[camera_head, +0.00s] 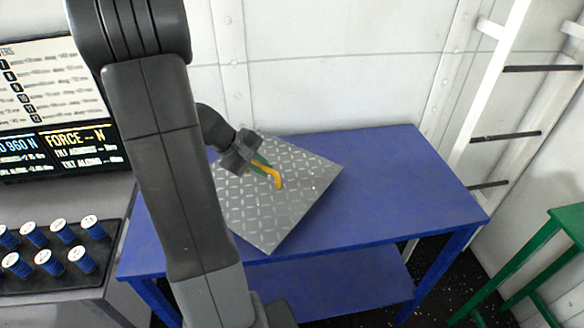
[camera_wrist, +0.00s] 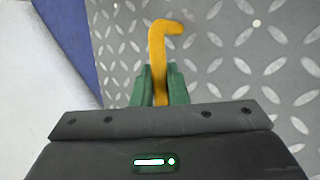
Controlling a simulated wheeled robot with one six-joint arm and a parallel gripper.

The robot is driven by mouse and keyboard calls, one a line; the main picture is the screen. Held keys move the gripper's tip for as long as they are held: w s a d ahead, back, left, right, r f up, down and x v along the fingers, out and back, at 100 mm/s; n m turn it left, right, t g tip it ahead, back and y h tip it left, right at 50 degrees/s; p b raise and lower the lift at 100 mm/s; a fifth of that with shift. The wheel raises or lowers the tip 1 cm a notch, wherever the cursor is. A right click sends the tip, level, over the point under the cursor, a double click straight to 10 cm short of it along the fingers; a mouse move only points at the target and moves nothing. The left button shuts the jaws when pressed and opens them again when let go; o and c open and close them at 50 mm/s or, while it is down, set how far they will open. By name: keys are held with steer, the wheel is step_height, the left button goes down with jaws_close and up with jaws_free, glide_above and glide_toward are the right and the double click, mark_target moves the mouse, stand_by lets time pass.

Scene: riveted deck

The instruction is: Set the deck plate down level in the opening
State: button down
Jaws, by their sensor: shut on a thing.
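The deck plate (camera_head: 265,215) is a grey square sheet with a raised tread pattern. In the wrist view, the plate (camera_wrist: 225,55) fills the right and the handle (camera_wrist: 163,32) sticks out beyond the fingers. The opening is not in view.
The blue table (camera_head: 400,190) has free room right of the plate. A white wall stands behind it. A white ladder (camera_head: 490,90) and a green stand (camera_head: 560,225) are at the right. A console with several blue knobs (camera_head: 50,262) and a screen (camera_head: 60,110) is at the left.

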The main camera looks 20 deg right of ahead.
mark_target(294, 172)
steer(key=d, duration=0.5)
steer(key=d+p, duration=0.1)
steer(key=d, duration=0.2)
steer(key=shift+s+d+r, duration=0.1)
steer(key=shift+s, duration=0.2)
steer(key=shift+d+f, duration=0.15)
steer(key=shift+f, duration=1.65)
steer(key=shift+f, duration=0.15)
steer(key=c, duration=1.4)
jaws_free()
steer(key=shift+c, duration=0.2)
